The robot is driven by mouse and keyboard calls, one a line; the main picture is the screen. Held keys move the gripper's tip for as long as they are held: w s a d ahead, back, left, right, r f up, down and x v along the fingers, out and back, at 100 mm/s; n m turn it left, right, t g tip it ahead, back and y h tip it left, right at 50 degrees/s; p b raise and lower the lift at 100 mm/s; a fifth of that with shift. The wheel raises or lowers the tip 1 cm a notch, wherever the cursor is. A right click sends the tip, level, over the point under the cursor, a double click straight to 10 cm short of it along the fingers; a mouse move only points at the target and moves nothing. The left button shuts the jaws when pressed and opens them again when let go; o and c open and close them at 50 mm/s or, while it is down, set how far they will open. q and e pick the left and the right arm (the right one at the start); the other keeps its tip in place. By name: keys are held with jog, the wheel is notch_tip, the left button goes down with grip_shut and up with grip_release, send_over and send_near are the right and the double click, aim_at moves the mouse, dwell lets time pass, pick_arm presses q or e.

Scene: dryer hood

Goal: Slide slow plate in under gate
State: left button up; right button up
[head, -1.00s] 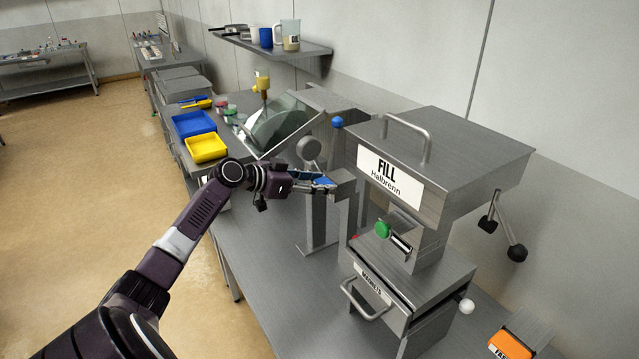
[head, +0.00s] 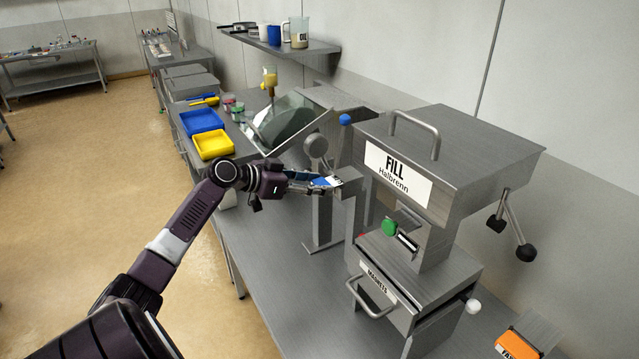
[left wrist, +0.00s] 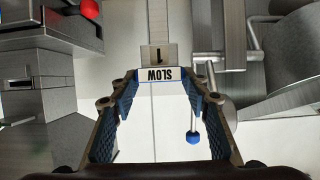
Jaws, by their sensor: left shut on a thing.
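My left gripper (head: 322,186) is shut on the slow plate (head: 328,181), a small blue and white piece. In the left wrist view the plate's white face reads SLOW (left wrist: 161,75) upside down, between the fingertips of the left gripper (left wrist: 160,84). Just beyond it is a grey block with a dark mark (left wrist: 158,55), in line with a grey bar. In the head view the plate is close to a grey block (head: 350,186) left of the FILL machine (head: 440,165). I cannot tell whether they touch, nor clearly make out the gate. My right gripper is not in view.
A post with a round disc (head: 316,146) stands close behind the gripper. An orange labelled piece (head: 516,345) lies at the front right. A drawer labelled MAGNETS (head: 378,283) is below the machine. The bench (head: 275,255) is clear at the front left.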

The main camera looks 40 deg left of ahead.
pick_arm(q)
jog(key=shift+s+a, duration=0.3)
jog(key=shift+s, duration=0.65)
jog(key=shift+s+a, duration=0.25)
jog(key=shift+s, duration=0.65)
jog(key=shift+s, duration=0.15)
jog(key=shift+b, duration=0.4)
jog(key=shift+s, duration=0.1)
jog(key=shift+s+a, duration=0.25)
jog(key=shift+s, duration=0.55)
jog(key=shift+s+a, duration=0.25)
jog(key=shift+s, duration=0.55)
